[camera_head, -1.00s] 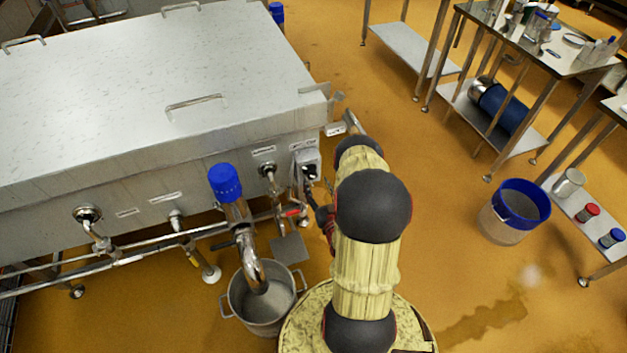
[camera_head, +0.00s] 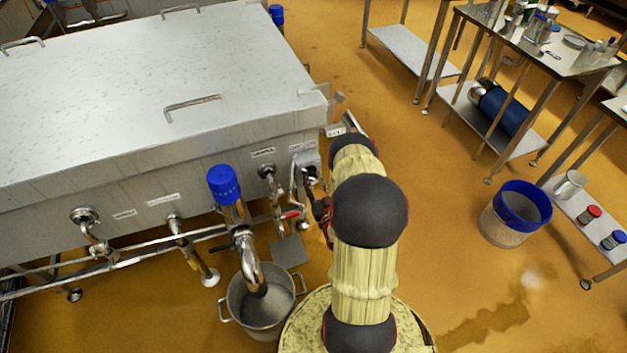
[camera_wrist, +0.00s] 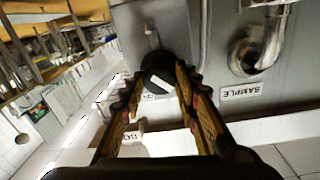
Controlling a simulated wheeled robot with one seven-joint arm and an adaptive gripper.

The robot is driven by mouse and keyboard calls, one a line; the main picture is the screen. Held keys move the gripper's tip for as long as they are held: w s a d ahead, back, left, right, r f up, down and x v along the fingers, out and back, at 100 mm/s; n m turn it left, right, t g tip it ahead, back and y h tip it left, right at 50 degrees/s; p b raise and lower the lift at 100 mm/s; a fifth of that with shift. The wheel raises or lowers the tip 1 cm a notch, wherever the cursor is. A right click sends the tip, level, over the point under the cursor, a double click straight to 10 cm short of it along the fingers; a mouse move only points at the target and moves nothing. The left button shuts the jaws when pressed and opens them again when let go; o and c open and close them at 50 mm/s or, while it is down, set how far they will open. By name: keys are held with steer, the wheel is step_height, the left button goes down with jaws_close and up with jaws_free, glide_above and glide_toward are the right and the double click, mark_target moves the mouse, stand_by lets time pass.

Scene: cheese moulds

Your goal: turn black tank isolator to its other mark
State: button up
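The black isolator knob (camera_wrist: 158,78) has a white pointer mark and sits on a grey box on the tank's side; in the wrist view the pointer slants down to the right. My gripper (camera_wrist: 160,82) has its fingers apart, one at each side of the knob, with the tips very close to it. I cannot tell whether they touch it. In the head view the isolator box (camera_head: 307,160) shows at the tank's right front corner, and my arm hides most of the gripper.
The steel tank (camera_head: 150,100) fills the left. Pipes and a red-handled valve (camera_head: 290,214) are just left of my gripper. A blue-capped pipe (camera_head: 224,184) rises over a steel pot (camera_head: 262,308). A blue-rimmed bucket (camera_head: 520,210) and steel tables stand right, with open floor between.

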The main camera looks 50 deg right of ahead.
steer(key=c, duration=0.6)
steer(key=shift+m, duration=0.4)
steer(key=m, duration=0.3)
steer(key=shift+m, duration=0.3)
steer(key=m+p, duration=0.1)
steer(key=m, duration=0.2)
steer(key=shift+s+d+m, duration=0.1)
steer(key=shift+m, duration=0.2)
steer(key=m, duration=0.5)
steer(key=shift+f, duration=0.1)
steer(key=shift+m+y+p, duration=0.4)
steer(key=shift+m, duration=1.8)
steer(key=shift+f, duration=0.1)
steer(key=o, duration=1.2)
